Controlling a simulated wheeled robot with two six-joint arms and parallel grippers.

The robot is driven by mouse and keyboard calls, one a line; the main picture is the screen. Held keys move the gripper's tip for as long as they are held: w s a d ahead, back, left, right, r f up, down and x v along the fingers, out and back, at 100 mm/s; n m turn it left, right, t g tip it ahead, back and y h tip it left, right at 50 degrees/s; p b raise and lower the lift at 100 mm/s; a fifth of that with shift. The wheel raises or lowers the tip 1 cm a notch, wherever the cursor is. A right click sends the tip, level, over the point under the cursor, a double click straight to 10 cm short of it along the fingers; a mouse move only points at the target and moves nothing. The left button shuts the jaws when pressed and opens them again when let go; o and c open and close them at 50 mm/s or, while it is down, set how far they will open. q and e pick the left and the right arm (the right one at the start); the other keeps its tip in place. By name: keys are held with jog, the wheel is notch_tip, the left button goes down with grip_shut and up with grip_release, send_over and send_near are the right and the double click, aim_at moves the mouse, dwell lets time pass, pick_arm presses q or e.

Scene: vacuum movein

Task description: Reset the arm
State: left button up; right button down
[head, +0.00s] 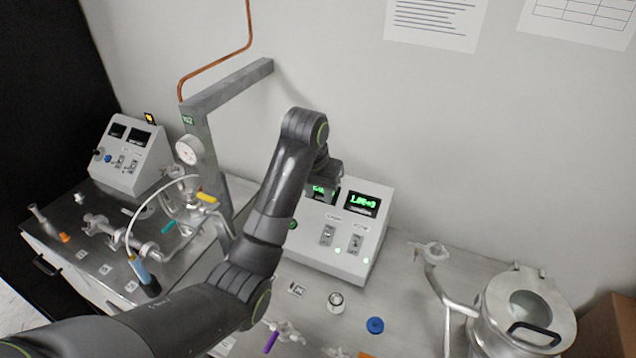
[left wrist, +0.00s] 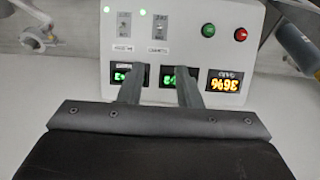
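My left arm comes in from the lower left in the head view and bends over toward the white control box (head: 335,232). My left gripper (left wrist: 158,88) is open and empty, with a clear gap between its two fingers. The fingers stand in front of the box's green displays and partly cover them. I cannot tell whether they touch the box. In the left wrist view the control box (left wrist: 185,50) appears upside down, with toggle switches, a green button, a red button and an orange display. My right gripper is in neither view.
A second control box (head: 130,155) stands on the left bench beside metal pipework and a gauge (head: 188,151). A grey post (head: 205,150) rises left of my arm. A lidded metal vessel (head: 520,310) stands at the right. A blue cap (head: 375,325) and small fittings lie in front.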

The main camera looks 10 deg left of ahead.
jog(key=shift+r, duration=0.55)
